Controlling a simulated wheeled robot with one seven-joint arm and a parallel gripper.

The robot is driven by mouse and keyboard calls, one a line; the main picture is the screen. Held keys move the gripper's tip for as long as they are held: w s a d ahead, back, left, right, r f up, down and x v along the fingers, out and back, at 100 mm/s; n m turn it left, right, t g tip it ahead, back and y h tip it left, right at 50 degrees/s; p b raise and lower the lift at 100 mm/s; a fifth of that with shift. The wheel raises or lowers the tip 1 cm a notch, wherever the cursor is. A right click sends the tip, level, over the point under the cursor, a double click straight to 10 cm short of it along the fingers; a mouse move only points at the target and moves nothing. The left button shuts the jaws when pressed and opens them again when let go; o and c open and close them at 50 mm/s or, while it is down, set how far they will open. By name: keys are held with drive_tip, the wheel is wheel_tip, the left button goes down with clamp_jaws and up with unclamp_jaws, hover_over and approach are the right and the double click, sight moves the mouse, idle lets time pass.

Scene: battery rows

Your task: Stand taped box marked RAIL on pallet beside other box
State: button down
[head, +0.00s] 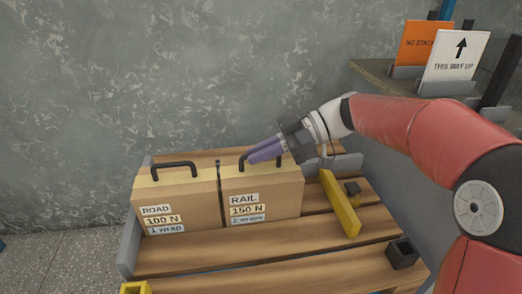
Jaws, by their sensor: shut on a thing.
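The cardboard box marked RAIL (279,196) stands upright on the wooden pallet (200,258), with labels reading RAIL and 150 N on its front. The other box, marked ROAD (190,200), stands just left of it with a narrow dark gap or edge between them. Each box has yellowish tape along its top and a black handle. My gripper (252,157) reaches in from the right and is shut on the RAIL box's handle. The purple fingers hide part of that handle. Whether the RAIL box's base fully touches the slats is hard to tell.
A yellow bar (340,204) lies right of the RAIL box. A black block (402,254) sits at the pallet's right corner. A shelf (385,80) holds orange (418,43) and white (455,56) sign cards.

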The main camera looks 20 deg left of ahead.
drive_tip(key=c, duration=1.5)
unclamp_jaws()
drive_tip(key=shift+r, duration=0.1)
drive_tip(key=shift+w+d+r+p, duration=0.1)
drive_tip(key=shift+r+p, duration=0.05)
drive_tip(key=shift+p, duration=0.15)
drive_tip(key=v, duration=1.2)
drive_tip(key=s+d+f+m+t+h, duration=0.3)
drive_tip(key=s+d+m, duration=0.3)
drive_tip(key=d+m, duration=0.2)
drive_tip(key=s+d+f+m+t+h, duration=0.4)
drive_tip(key=s+d+m+t, duration=0.1)
drive_tip(key=s+d+m, duration=0.2)
drive_tip(key=s+d+f+m+t+h, duration=0.4)
drive_tip(key=s+d+m, duration=0.2)
drive_tip(key=d+m, duration=0.3)
drive_tip(key=shift+s+f+t+h+p, duration=0.25)
drive_tip(key=shift+s+t+h+p, duration=0.05)
drive_tip(key=shift+s+p, duration=0.15)
